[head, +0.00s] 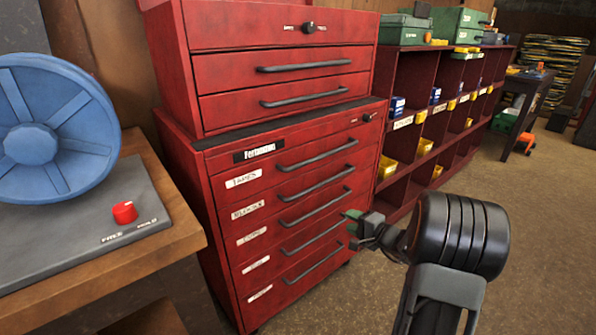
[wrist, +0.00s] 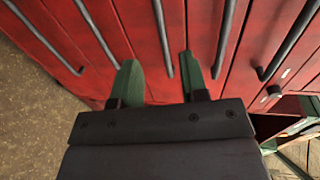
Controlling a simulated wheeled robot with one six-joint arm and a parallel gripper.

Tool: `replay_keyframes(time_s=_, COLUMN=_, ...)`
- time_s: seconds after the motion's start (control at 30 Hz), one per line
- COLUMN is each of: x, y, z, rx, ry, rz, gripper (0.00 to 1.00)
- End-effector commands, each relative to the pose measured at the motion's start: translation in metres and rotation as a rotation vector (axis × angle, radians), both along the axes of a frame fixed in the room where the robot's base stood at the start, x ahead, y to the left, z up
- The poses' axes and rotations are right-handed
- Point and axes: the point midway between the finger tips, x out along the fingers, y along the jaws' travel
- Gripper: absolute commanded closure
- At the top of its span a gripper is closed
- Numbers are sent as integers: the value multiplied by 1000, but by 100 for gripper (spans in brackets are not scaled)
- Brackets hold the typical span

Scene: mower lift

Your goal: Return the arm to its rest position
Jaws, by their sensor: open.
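My gripper (head: 352,219) is in front of the right side of the red tool cabinet's lower drawers in the head view. In the wrist view its two green fingers (wrist: 157,82) stand apart with nothing between them. A dark drawer handle lies beyond the gap between the fingers; I cannot tell how near it is. My black arm reaches in from the lower right of the head view. The red tool cabinet (head: 222,225) has labelled drawers with dark bar handles, and all of them look shut.
A wooden bench (head: 165,247) at the left carries a blue wheel (head: 40,140) and a grey panel with a red knob (head: 124,212). A dark red shelf (head: 400,160) with small bins stands right of the cabinet. Open floor (head: 540,220) lies at the right.

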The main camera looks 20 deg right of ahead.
Motion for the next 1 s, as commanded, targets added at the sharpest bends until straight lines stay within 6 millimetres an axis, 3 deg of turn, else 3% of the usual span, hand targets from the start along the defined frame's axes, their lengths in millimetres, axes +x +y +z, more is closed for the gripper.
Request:
replay_keyframes(time_s=0.13, x=-3, y=15, z=20, rx=-15, ry=15, rz=49, gripper=60)
replay_keyframes(time_s=0.27, x=-17, y=60, z=71, rx=-70, ry=78, rz=205, gripper=60)
replay_keyframes(time_s=0.4, x=-54, y=123, z=140, rx=-201, ry=200, rz=436, gripper=60)
replay_keyframes(time_s=0.5, x=-88, y=156, z=184, rx=-334, ry=296, rz=579, gripper=60)
replay_keyframes(time_s=0.6, x=-123, y=176, z=223, rx=-492, ry=382, rz=689, gripper=60)
replay_keyframes(time_s=0.8, x=-178, y=183, z=295, rx=-842, ry=497, rz=793, gripper=60)
replay_keyframes(time_s=1.0, x=-207, y=172, z=350, rx=-1125, ry=529, rz=786, gripper=60)
